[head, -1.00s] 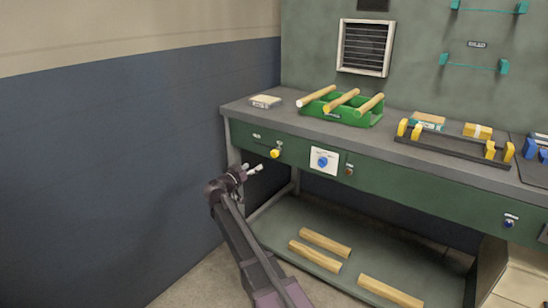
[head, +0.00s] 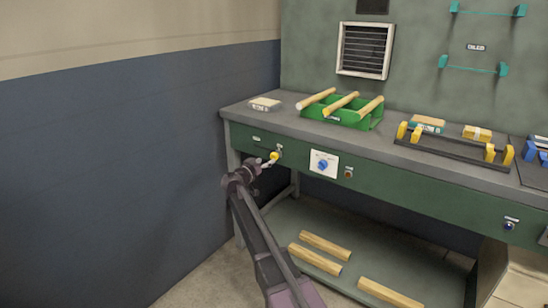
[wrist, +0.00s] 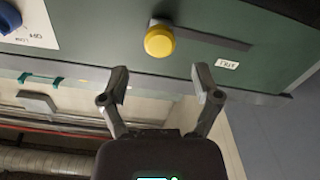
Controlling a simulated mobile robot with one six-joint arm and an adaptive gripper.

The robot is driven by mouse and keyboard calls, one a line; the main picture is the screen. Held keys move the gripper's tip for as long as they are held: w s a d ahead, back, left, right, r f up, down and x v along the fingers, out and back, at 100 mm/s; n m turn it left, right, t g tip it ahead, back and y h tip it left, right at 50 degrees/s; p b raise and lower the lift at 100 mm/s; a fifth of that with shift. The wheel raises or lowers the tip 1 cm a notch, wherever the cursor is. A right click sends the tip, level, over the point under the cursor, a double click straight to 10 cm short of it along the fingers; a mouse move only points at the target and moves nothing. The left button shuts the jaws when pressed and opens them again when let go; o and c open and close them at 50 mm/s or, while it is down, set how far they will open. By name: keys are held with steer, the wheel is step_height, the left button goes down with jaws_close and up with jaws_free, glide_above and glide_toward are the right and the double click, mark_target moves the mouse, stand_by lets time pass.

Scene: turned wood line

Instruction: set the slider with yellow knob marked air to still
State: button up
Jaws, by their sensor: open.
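The yellow knob (head: 274,155) of the slider is on the green front of the bench, near its left end. In the wrist view the knob (wrist: 159,41) is at the left end of a dark slot (wrist: 215,37). A white label reading STILL (wrist: 228,65) is by the slot's other end, to the right. My gripper (wrist: 160,80) is open and empty, its fingers apart either side of the knob's line, with the knob just beyond the tips. In the head view my gripper (head: 264,164) is right at the knob; contact cannot be told.
A white plate with a blue dial (head: 323,165) is right of the slider, and a small dark red button (head: 348,174) is beyond it. A green rack (head: 340,113) with wooden rods stands on the bench top. Wood pieces (head: 325,245) lie on the lower shelf.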

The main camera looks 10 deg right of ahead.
mark_target(273, 157)
steer(key=shift+x, duration=2.95)
jaws_close()
